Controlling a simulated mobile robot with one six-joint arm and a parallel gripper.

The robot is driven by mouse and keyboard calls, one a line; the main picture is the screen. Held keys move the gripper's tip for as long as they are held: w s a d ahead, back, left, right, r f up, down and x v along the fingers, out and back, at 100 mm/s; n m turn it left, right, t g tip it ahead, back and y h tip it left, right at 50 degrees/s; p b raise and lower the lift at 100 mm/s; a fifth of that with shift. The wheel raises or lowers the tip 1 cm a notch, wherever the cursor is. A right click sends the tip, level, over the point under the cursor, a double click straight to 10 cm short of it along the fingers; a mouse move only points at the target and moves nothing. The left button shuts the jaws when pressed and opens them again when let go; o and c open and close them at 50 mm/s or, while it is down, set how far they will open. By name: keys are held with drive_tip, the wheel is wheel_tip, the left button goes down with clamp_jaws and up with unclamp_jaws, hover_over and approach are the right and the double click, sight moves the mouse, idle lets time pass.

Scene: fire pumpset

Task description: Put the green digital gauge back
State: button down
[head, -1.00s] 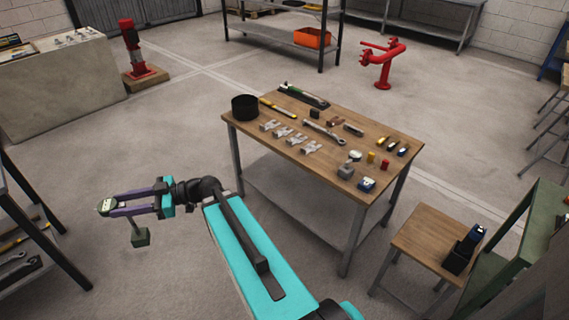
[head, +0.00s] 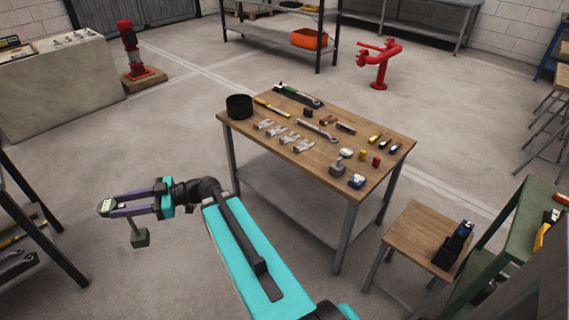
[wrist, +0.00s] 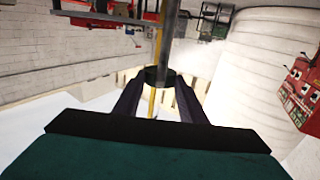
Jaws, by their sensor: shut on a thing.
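My gripper (head: 112,208) reaches out to the left over the floor in the head view, away from the tables. The gauge's face is hidden there.
A wooden workbench (head: 285,169) bears tools, a black bin (head: 239,106) and small fittings. A small table (head: 418,235) holds a black-and-blue device (head: 455,245). A dark shelf stands at left, a green rack (head: 508,245) at right. A red standpipe (head: 378,70) stands behind.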

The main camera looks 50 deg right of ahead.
drive_tip(key=shift+s+r, duration=0.1)
drive_tip(key=shift+s, duration=0.3)
drive_tip(key=shift+a, duration=0.15)
